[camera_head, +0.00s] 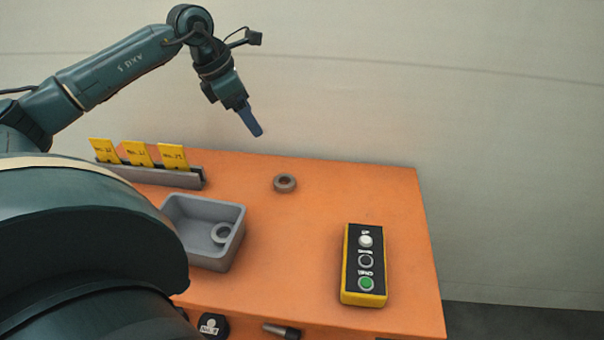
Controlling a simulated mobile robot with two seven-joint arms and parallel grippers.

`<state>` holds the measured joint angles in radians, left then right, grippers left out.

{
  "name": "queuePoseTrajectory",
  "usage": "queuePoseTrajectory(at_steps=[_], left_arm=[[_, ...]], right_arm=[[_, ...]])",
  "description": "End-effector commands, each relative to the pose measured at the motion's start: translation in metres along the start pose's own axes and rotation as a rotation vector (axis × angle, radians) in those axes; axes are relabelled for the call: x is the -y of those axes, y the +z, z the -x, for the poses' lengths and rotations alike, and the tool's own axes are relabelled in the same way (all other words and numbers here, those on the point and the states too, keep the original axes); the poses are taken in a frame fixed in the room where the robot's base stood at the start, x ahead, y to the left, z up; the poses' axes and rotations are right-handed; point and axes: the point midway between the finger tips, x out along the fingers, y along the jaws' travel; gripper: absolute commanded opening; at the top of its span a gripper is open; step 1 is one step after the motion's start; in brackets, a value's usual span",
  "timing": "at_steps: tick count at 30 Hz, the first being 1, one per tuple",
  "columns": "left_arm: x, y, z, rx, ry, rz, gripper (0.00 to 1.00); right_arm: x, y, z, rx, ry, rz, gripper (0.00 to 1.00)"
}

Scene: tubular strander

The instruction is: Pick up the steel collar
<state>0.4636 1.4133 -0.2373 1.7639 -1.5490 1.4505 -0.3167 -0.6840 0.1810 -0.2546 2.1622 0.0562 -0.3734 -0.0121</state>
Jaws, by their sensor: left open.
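A brownish-grey ring (285,183) lies flat on the orange table, with its hole facing up. A lighter grey ring (221,232) sits inside the grey bin (240,235). I cannot tell for certain which ring is the steel collar. My left gripper (257,132) is above the back of the table, up and to the left of the brownish ring and apart from it. It is open and empty, its fingers pointing down; one finger hides the other. My right gripper is out of view.
The orange table (300,260) is clear around the brownish ring. A rack (150,177) with yellow cards stands at the back left. A yellow and black button box (364,265) lies at the right. A wall stands behind. Dark parts sit at the front edge.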

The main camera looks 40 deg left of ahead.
Motion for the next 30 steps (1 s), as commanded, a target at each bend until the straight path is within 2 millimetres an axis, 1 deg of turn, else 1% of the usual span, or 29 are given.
queuePoseTrajectory(at_steps=[1, 3, 7, 14, 17, 21, 24, 27, 30], left_arm=[[0.001, -0.010, -0.026, -0.001, -0.003, 0.000, 0.75], [0.001, -0.016, -0.039, 0.000, -0.003, 0.000, 0.75], [0.001, -0.023, -0.058, 0.001, -0.003, 0.000, 0.75], [0.002, -0.028, -0.077, 0.002, -0.006, 0.000, 0.75], [0.002, -0.027, -0.092, 0.002, -0.008, 0.000, 0.75], [0.003, -0.027, -0.119, 0.003, -0.009, 0.001, 0.75], [0.002, -0.027, -0.135, 0.002, -0.007, 0.001, 0.75], [0.002, -0.027, -0.145, 0.003, -0.006, 0.001, 0.75], [0.002, -0.027, -0.150, 0.002, -0.005, 0.001, 0.75]], right_arm=[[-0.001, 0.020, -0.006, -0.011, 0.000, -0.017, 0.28], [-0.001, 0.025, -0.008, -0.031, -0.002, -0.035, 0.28], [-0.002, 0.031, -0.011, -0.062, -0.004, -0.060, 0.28], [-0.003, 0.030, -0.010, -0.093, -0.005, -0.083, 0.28], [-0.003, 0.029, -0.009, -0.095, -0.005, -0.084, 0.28], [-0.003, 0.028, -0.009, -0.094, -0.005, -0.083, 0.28], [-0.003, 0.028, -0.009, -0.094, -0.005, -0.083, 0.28], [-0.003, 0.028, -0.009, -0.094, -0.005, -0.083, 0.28], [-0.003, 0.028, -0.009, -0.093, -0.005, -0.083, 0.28]])
